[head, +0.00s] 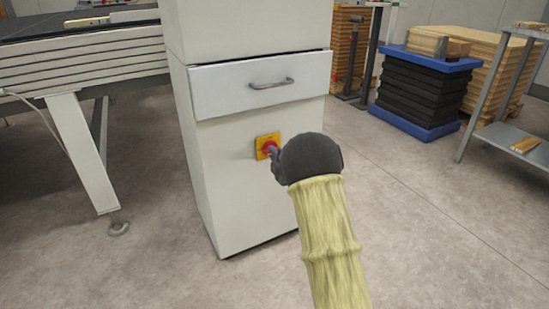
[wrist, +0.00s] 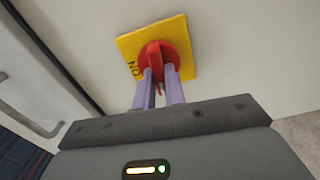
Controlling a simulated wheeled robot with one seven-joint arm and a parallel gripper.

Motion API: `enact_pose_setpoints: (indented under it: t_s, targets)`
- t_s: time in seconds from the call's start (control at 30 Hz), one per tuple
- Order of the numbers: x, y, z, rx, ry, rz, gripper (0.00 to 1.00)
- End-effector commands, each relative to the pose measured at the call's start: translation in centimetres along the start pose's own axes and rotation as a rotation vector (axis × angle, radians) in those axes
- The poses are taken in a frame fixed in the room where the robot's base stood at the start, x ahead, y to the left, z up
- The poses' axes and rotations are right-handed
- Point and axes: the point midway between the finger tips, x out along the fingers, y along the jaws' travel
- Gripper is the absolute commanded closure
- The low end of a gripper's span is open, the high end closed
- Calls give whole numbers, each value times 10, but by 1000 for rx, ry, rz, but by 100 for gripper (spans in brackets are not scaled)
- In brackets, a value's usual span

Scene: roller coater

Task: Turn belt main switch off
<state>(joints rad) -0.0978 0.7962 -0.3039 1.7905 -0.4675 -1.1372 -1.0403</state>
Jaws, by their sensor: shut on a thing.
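The belt main switch is a red rotary knob (wrist: 169,62) on a yellow square plate (wrist: 128,44), fixed to the front of a white cabinet. In the head view the yellow plate (head: 262,139) sits below the drawer, with the red knob (head: 270,148) partly hidden by my gripper. My gripper (wrist: 160,82) has its two purple-grey fingers on either side of the knob's raised red handle, shut on it. The letters "NO" show at the plate's lower left in the wrist view; other markings are hidden or unreadable. In the head view my gripper (head: 273,155) reaches the cabinet from the right.
The white cabinet (head: 230,205) has a slightly open drawer (head: 262,86) with a grey handle above the switch. A conveyor frame (head: 85,65) stands left. A black lift table with blue plates (head: 425,95) and a metal rack stand right. The floor before the cabinet is clear.

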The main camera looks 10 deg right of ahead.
Motion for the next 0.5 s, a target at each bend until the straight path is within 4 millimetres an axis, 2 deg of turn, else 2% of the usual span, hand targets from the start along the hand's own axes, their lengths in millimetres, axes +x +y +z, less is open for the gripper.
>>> enact_pose_setpoints:
  t_s: [0.23, 0.5]
  targets:
    - [-1, -4, 0, -85, -1, -6, 100]
    - [-1, -4, 1, -101, -1, -7, 100]
